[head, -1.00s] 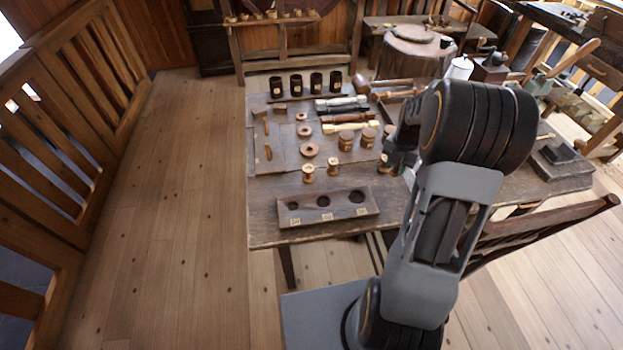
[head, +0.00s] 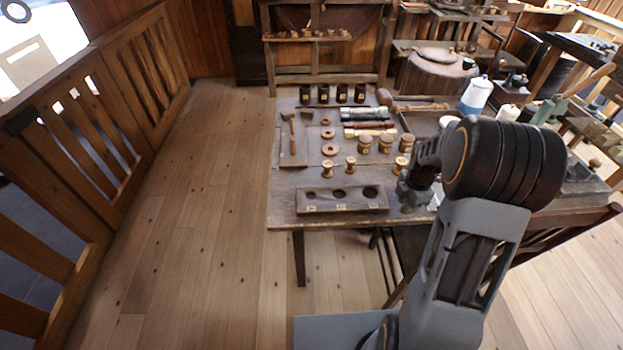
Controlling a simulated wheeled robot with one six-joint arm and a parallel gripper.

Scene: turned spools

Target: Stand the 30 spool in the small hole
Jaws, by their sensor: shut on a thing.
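A dark wooden block (head: 342,208) with three round holes in a row lies along the table's front edge. The small hole (head: 311,195) is at the left end, and the holes grow toward the right. Small pale labels sit on its front, too small to read. Two turned wooden spools (head: 327,168) (head: 351,164) stand upright just behind the block; I cannot read any number on them. My gripper (head: 410,198) is low over the table, just right of the block. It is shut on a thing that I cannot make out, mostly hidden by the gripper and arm.
Several lidded wooden pots (head: 364,145) stand behind the spools, with rings (head: 329,151) to their left. Dark cups (head: 323,94) line the back. A hammer (head: 292,130) lies at left. A white-and-blue bottle (head: 476,95) stands back right. Floor left of the table is clear.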

